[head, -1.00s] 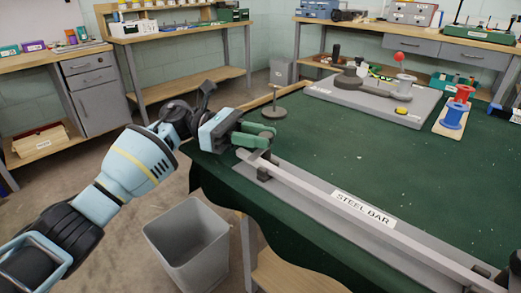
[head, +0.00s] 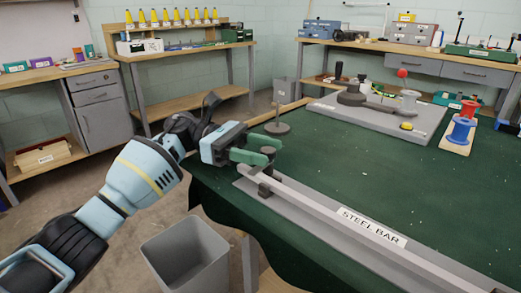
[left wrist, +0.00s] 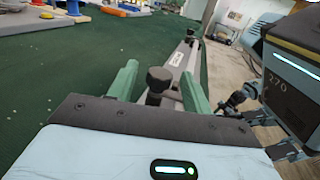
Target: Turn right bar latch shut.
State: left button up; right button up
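The steel bar (head: 350,222) lies in a grey channel along the near edge of the green table, its white label facing up. My left gripper (head: 272,152) is at the bar's left end, with its green fingers apart. In the left wrist view the fingers (left wrist: 160,88) stand either side of a black latch knob (left wrist: 159,79), with gaps visible. A dark latch knob (left wrist: 190,32) shows at the bar's far end, which is the right end; its turn angle is too small to tell. The head view cuts off the bar's right end.
A grey bin (head: 186,257) stands on the floor below the table's left edge. A round metal stand (head: 277,127) is just behind the left gripper. A grey board (head: 425,125) and spools (head: 461,131) sit farther back. The table's middle is clear.

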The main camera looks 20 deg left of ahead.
pick_arm(q)
jog(key=shift+a, duration=0.1)
jog(key=a, duration=0.7)
jog(key=shift+w+a, duration=0.1)
jog(key=shift+w, duration=0.05)
jog(key=shift+a, duration=0.2)
